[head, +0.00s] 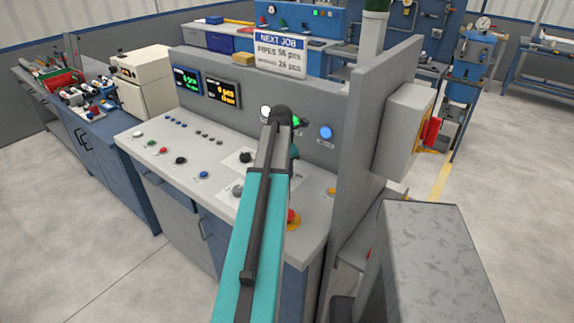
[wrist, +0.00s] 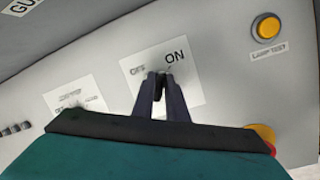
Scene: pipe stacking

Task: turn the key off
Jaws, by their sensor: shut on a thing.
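In the wrist view, a white plate (wrist: 190,93) marked OFF on its left and ON on its right lies on the grey panel. My gripper (wrist: 161,82) points at the middle of this plate, with its two dark fingers close together. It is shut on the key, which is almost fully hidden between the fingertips. I cannot tell which mark the key points to. In the head view, my arm covers the gripper and the key.
A yellow lamp test button (wrist: 267,27) is at the upper right of the wrist view. A red emergency button (head: 291,215) sits close beside my arm. A grey upright panel (head: 370,140) stands to the right of the console (head: 150,137).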

